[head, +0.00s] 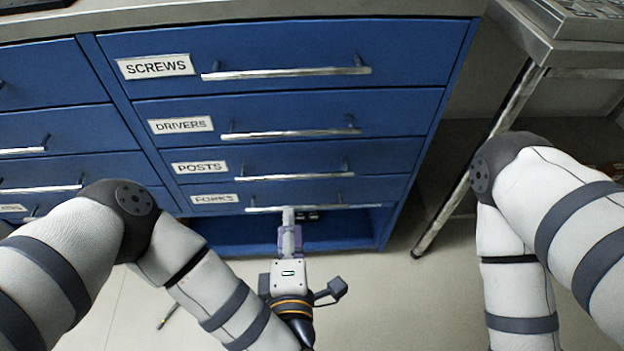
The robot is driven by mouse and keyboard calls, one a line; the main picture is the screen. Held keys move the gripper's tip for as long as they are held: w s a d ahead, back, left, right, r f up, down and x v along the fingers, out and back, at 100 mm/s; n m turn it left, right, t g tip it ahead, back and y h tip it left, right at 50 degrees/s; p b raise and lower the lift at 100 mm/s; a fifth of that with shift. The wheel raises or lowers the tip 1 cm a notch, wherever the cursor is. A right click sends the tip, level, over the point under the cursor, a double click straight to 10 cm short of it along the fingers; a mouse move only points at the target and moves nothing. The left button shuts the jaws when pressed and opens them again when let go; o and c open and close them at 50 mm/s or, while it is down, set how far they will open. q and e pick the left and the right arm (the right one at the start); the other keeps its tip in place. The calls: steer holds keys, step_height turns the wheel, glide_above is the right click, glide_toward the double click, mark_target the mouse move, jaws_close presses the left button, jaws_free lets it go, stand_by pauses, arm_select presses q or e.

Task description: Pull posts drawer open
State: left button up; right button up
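The posts drawer (385,157) is a blue front labelled POSTS, third down in the cabinet column, with a silver bar handle (288,177). Its front looks flush with the drawers above and below, so it appears closed. My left gripper (289,214) points up at the cabinet from below. Its tip overlaps the bar handle of the forks drawer (342,190), below the posts handle. I cannot tell whether it touches that bar. The fingers are seen edge-on, so their opening is unclear. My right arm is at the right; its gripper is out of view.
Above are the screws drawer (415,50) and drivers drawer (405,112). More blue drawers with handles stand at the left. An open blue bay (355,229) lies under the forks drawer. A metal table leg (458,188) stands at the right.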

mark_target(290, 178)
arm_select(q)
steer(key=w, duration=0.4)
steer(key=w+f+b, duration=0.1)
steer(key=w, duration=0.3)
steer(key=w+f+b, duration=0.1)
steer(key=w, duration=0.3)
steer(key=shift+d+f, duration=0.1)
arm_select(e)
steer(key=shift+s+f+g, duration=0.15)
steer(key=shift+s+f, duration=0.25)
steer(key=shift+f, duration=0.2)
steer(key=shift+s+f+g, duration=0.15)
steer(key=shift+s+f, duration=0.25)
steer(key=shift+f, duration=0.2)
arm_select(q)
steer(key=shift+c, duration=0.6)
jaws_close()
arm_select(e)
steer(key=shift+d, duration=0.1)
